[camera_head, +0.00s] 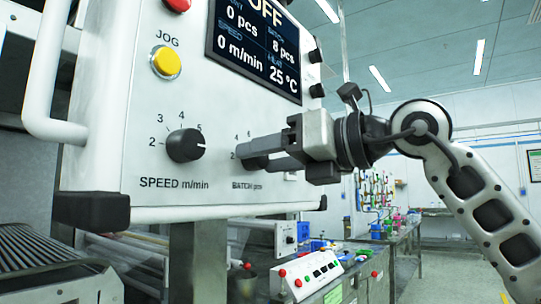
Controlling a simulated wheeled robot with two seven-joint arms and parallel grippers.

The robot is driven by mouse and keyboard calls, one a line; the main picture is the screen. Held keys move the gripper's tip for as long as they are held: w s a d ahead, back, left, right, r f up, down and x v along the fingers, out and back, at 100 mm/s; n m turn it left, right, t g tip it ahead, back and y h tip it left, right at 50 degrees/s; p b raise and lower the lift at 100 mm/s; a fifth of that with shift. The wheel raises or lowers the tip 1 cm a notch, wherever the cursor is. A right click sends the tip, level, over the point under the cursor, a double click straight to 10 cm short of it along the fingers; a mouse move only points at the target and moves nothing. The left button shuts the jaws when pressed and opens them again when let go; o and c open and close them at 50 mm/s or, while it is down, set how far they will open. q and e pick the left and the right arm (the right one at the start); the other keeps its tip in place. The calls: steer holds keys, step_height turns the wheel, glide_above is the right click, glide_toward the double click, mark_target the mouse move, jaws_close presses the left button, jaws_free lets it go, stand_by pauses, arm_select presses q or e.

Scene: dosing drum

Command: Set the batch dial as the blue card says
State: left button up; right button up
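The batch dial (248,150) is a dark knob on the white control panel, above the label "BATCH pcs". The marks 2, 4 and 6 show at its left and top. My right gripper (264,154) comes in from the right with its fingers at the dial, covering much of it. Whether the fingers press on the dial is hard to tell. The dial's pointer is hidden. The display (256,48) reads batch 8 pcs, 0 pcs, 0 m/min and 25 °C. No blue card is visible. My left gripper is out of view.
The black speed dial (185,145) sits left of the batch dial, with a yellow jog button (166,62) above it. A white handle (48,85) juts out at the panel's left. Benches with a small control box (313,273) stand behind, below the arm.

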steer(key=b+v, duration=0.1)
steer(key=v, duration=1.5)
steer(key=shift+b, duration=0.4)
